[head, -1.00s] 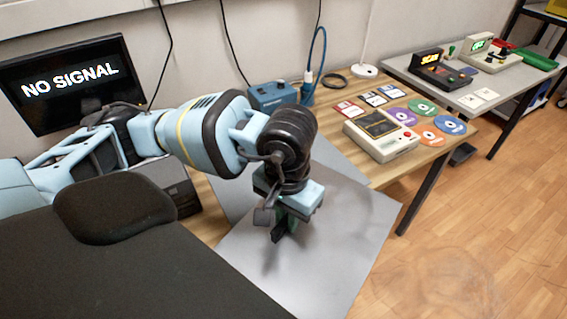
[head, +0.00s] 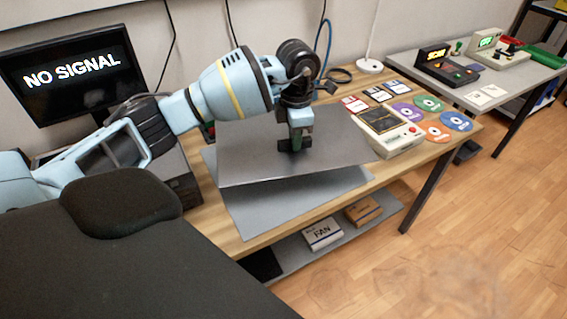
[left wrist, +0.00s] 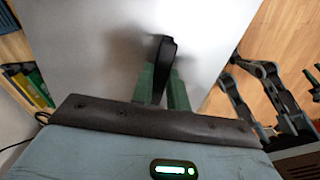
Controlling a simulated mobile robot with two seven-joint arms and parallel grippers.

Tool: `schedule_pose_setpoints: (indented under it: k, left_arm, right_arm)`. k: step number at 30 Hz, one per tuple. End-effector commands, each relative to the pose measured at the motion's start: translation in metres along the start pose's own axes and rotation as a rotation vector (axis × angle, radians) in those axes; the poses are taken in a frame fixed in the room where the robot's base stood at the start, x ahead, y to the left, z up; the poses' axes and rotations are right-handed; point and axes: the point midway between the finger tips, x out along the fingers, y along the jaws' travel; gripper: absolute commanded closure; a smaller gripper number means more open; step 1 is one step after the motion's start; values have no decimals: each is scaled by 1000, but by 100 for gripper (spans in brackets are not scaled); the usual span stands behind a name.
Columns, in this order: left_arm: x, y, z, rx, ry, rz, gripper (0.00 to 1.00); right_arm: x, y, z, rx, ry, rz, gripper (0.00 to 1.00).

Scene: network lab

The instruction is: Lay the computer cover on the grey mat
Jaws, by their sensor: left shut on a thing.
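The computer cover is a flat grey metal panel (head: 240,160), also filling much of the left wrist view (left wrist: 100,60). My left gripper (head: 296,146) is shut on the black handle (left wrist: 163,62) in the middle of the panel. It holds the cover roughly level, with a slight tilt, above the table. The grey mat (head: 290,205) lies on the wooden table below; its front part shows and the cover hides the rest. A gap shows between cover and mat.
A cream console (head: 388,140) stands close to the cover's right edge, with discs (head: 438,131) and floppies beyond. A dark computer case (head: 178,192) under the monitor (head: 75,75) stands at the left. Boxes (head: 323,233) lie on the lower shelf.

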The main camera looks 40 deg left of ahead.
Motion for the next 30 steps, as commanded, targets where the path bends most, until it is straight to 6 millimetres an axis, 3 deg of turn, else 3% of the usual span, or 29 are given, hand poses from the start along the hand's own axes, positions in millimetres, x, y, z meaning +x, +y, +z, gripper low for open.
schedule_pose_setpoints:
  k: [6, 14, 24, 30]
  left_arm:
    - [3, 19, -2, -258, 7, -10, 100]
    - [6, 21, -3, -295, 8, -11, 100]
    - [58, 20, -3, -293, 9, -13, 100]
    - [66, 20, -3, -293, 6, -10, 100]
  right_arm:
    - [0, 0, 2, 0, -3, -1, 64]
    - [-1, -1, 4, 1, -8, -1, 64]
    - [-2, -1, 5, 2, -10, -1, 64]
    - [-2, -1, 5, 2, -9, -2, 64]
